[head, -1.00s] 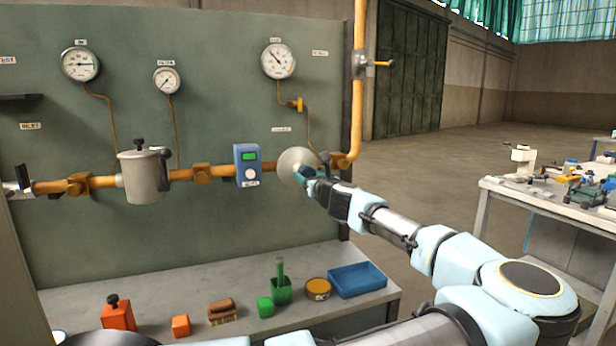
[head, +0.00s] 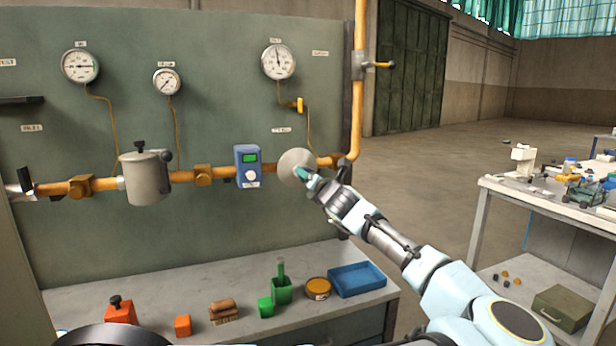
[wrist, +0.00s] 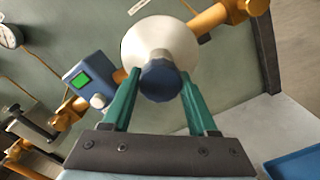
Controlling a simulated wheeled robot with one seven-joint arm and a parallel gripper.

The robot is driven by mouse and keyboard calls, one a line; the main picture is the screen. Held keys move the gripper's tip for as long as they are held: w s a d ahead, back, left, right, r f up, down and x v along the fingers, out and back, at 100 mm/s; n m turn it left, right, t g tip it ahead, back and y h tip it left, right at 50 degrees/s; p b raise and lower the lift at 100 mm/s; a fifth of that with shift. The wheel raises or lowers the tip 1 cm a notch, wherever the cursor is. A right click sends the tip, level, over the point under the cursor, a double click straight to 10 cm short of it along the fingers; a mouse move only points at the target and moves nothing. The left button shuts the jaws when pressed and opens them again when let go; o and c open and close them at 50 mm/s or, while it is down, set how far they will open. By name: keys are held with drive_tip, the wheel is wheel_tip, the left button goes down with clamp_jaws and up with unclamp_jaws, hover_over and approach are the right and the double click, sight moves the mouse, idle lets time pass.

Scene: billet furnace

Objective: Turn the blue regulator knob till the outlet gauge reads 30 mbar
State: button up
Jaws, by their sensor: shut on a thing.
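The blue regulator knob (wrist: 161,82) sits at the front of a round pale regulator body (wrist: 160,42) in the wrist view. My gripper (wrist: 160,84) has its green fingers on both sides of the knob and is shut on it. In the head view my gripper (head: 306,176) covers the knob, in front of the pale regulator disc (head: 294,160) on the orange pipe. The gauge above the regulator (head: 278,61), apparently the outlet gauge, has its needle pointing nearly straight up. Its numbers are too small to read.
A blue meter with a green display (head: 247,166) is on the pipe just left of the regulator. Two more gauges (head: 80,65) (head: 167,81) hang further left. Open floor lies right of the panel.

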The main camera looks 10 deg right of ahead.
drive_tip(key=shift+m, duration=0.3)
drive_tip(key=o, duration=1.4)
drive_tip(key=shift+s, duration=0.1)
drive_tip(key=shift+s+d+b, duration=0.2)
drive_tip(key=shift+s+b, duration=0.4)
drive_tip(key=shift+s, duration=1.15)
drive_tip(key=shift+s+d+b, duration=0.25)
drive_tip(key=shift+s+b, duration=0.35)
drive_tip(key=shift+s, duration=1.2)
drive_tip(key=shift+s+d+b, duration=0.2)
drive_tip(key=shift+s+b, duration=0.4)
drive_tip(key=shift+s, duration=1.15)
